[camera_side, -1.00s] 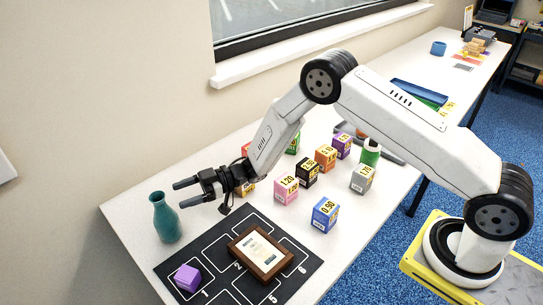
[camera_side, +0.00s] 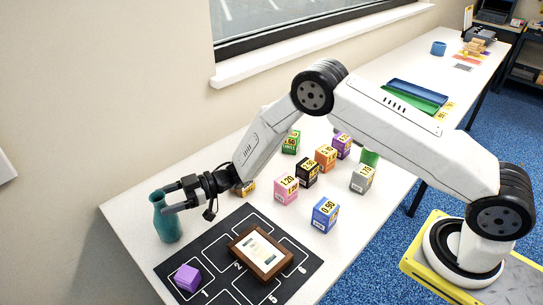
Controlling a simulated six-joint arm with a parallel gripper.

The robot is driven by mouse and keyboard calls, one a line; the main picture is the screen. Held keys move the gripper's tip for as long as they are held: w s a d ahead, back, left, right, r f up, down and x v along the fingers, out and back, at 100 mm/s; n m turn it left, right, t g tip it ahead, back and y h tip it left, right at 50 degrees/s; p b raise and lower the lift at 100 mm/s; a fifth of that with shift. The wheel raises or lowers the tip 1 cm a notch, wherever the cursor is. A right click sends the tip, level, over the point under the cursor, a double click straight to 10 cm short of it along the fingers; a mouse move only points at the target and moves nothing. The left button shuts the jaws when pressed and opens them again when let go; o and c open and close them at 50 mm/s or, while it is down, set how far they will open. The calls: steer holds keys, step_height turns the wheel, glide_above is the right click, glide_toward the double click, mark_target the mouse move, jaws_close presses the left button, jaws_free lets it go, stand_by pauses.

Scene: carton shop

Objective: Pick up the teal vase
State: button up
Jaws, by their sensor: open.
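The teal vase (camera_side: 167,226) stands upright near the left corner of the white table. My gripper (camera_side: 166,199) is open at the upper part of the vase, coming from the right. One finger shows at the far side of the neck and the other in front of the vase's upper body. I cannot tell whether either finger touches the vase.
A dark numbered mat (camera_side: 213,263) lies in front, with a purple cube (camera_side: 187,278) and a brown-framed picture (camera_side: 260,253) on it. Several priced cartons, including a pink one (camera_side: 286,189) and a blue one (camera_side: 325,215), stand to the right. The wall is behind.

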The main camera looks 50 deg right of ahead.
steer(key=shift+x, duration=1.8)
jaws_close()
